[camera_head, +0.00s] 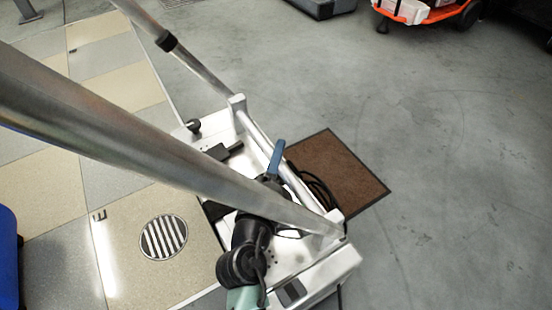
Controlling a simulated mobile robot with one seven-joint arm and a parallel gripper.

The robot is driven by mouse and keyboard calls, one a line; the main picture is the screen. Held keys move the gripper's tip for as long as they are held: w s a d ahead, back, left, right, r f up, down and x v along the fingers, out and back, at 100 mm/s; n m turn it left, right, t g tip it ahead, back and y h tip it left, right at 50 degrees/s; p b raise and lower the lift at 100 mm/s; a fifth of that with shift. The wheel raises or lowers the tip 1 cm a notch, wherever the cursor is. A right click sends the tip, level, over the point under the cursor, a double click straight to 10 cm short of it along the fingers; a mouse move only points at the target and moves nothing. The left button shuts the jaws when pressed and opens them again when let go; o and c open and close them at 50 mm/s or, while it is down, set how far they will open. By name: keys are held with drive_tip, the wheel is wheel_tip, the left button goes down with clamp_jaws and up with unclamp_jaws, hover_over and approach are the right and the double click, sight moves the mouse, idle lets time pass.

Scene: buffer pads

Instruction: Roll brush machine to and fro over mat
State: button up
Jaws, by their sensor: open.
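A brown mat (335,170) with a dark border lies flat on the grey floor near the middle of the view. A white wheelless-looking deck (318,272) with a cross bar and two long silver poles (150,140) stands in front of it and hides the mat's near left part. I cannot tell for sure whether this is the brush machine. On the deck are a black jointed or motor-like part (245,255), a blue lever-like piece (277,158) and a black cable (318,190). No brush shows.
A round slotted drain (163,238) sits in beige and grey floor tiles at left. A blue object (8,255) is at the left edge. An orange wheeled cart (430,12) and a dark grey case (325,5) stand at the top. Grey floor right of the mat is clear.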

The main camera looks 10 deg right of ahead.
drive_tip(key=v, duration=1.3)
idle(0.4)
